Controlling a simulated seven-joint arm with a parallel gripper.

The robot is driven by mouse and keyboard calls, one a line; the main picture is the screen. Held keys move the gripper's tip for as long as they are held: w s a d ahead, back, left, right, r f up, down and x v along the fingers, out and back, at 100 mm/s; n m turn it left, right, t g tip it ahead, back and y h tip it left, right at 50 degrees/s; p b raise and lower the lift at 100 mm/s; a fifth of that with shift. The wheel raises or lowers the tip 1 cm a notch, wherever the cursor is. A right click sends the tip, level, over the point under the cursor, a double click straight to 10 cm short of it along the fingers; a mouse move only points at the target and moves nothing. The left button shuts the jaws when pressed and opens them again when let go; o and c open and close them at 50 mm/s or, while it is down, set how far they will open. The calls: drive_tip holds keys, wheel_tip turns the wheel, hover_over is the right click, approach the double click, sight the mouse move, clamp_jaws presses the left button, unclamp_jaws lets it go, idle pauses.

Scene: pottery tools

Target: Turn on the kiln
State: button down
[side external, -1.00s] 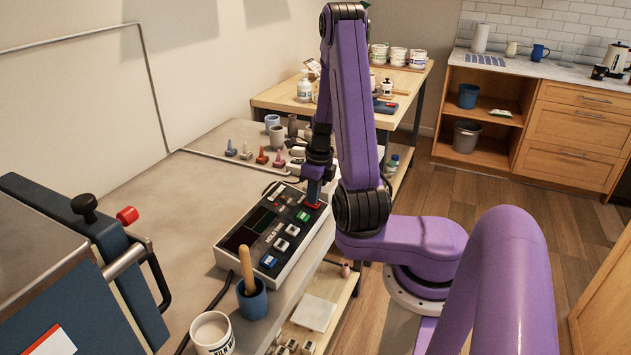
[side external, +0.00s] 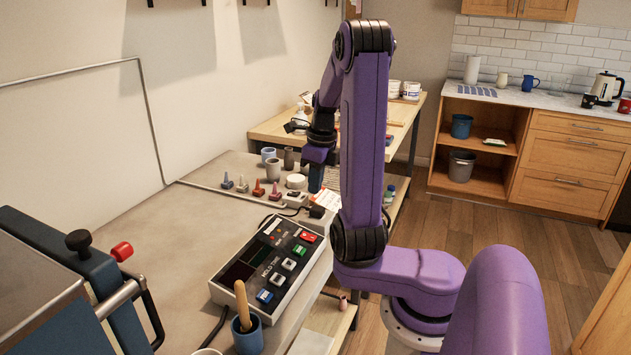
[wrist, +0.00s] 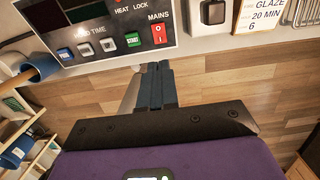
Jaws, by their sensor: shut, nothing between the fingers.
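The kiln control box (side external: 273,262) lies on the bench, with dark display windows and a row of blue, white and green buttons. Its red MAINS switch (side external: 308,237) is at the far end and also shows in the wrist view (wrist: 159,33), next to the green button (wrist: 133,39). I cannot tell which way the switch is tipped. The displays show no lit digits. My gripper (side external: 316,188) is shut and empty, raised above the bench beyond the switch end and apart from the box. Its fingers (wrist: 154,72) point toward the box's edge in the wrist view.
A wall socket-like plug (wrist: 212,12) and a GLAZE note (wrist: 257,15) lie beside the box. Small coloured cones (side external: 258,188) and cups (side external: 273,168) stand behind. A blue pot with a wooden tool (side external: 246,335) stands in front. A blue-sided machine (side external: 75,275) fills the left.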

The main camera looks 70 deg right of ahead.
sight(313, 238)
drive_tip(key=shift+r, duration=0.15)
drive_tip(key=shift+s, duration=0.75)
drive_tip(key=f, duration=0.4)
drive_tip(key=w+f, duration=0.1)
drive_tip(key=f, duration=0.9)
drive_tip(key=shift+w, duration=0.35)
